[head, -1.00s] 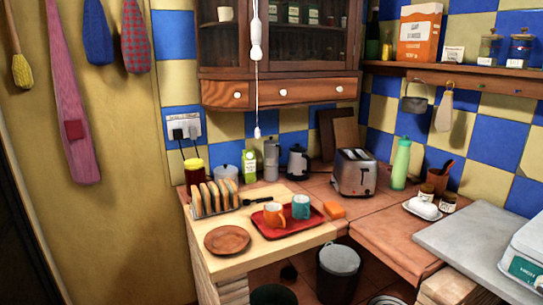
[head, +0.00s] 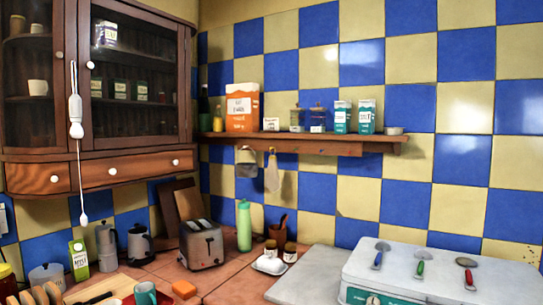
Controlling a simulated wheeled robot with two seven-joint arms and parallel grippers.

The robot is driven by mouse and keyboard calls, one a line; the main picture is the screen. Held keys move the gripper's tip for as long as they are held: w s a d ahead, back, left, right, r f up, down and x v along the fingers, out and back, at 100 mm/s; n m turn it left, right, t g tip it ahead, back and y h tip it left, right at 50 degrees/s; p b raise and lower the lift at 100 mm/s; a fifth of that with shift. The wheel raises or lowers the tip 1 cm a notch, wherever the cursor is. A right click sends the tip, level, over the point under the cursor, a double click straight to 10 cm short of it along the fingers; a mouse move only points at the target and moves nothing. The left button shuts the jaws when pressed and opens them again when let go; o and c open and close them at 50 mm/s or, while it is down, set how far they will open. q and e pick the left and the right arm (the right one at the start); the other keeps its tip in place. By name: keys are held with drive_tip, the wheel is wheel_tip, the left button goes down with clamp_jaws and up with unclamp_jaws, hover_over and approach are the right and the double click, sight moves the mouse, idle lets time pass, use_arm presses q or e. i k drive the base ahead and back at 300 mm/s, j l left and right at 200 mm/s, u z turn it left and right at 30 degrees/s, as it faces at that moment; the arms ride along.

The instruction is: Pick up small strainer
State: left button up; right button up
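No gripper of mine shows in the head view. Three small utensils lie on top of a white box at the lower right: one with a blue handle (head: 378,259), one with a green handle (head: 420,267) and one with a red handle (head: 469,276). Their heads are rounded and too small to tell whether any is the small strainer. A grey pan-like item (head: 246,168) and a pale flat item (head: 272,174) hang under the wall shelf. I cannot tell whether either is a strainer.
The white box (head: 410,292) stands on a grey slab (head: 312,272). A toaster (head: 202,245), green bottle (head: 244,226) and white dish (head: 269,266) stand on the tiled counter. The wooden shelf (head: 300,143) holds an orange box, jars and cartons. A cabinet (head: 115,100) hangs at left.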

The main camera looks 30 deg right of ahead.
sight(422, 255)
drive_tip(key=z, duration=1.95)
